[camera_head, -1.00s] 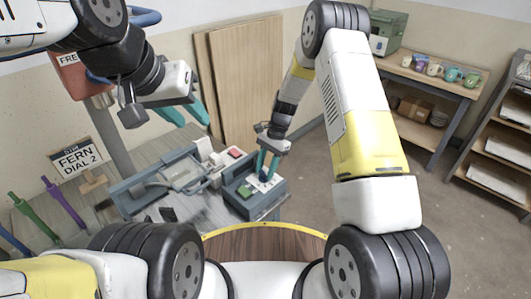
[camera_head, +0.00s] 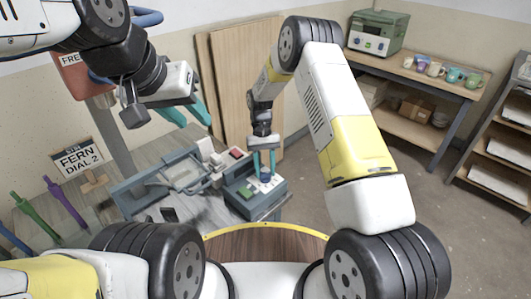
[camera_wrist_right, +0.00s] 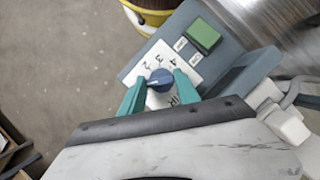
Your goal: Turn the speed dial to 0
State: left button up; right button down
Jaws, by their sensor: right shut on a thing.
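The speed dial (camera_wrist_right: 160,79) is a round dark blue knob on a white plate with printed numbers, on a grey-blue control box (camera_head: 262,198). It also shows in the head view (camera_head: 265,175). My right gripper (camera_wrist_right: 160,86) has its teal fingers on both sides of the dial and is shut on it. A light mark shows on the knob's left side, but I cannot tell its exact setting. Some numbers are hidden by the fingers. My left gripper (camera_head: 188,113) is open and empty, in the air above the bench at the left.
A green button (camera_wrist_right: 202,36) sits beside the dial plate. A shelf with cups (camera_head: 437,70) is at the back right.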

jog(key=n, duration=0.2)
jog(key=n+t+h, duration=0.1)
jog(key=n, duration=0.1)
jog(key=shift+a+n+h, duration=0.15)
jog(key=shift+n+h, duration=0.15)
dwell(0.4)
jog(key=c, duration=0.9)
grip_release()
jog(key=shift+v, duration=3.9)
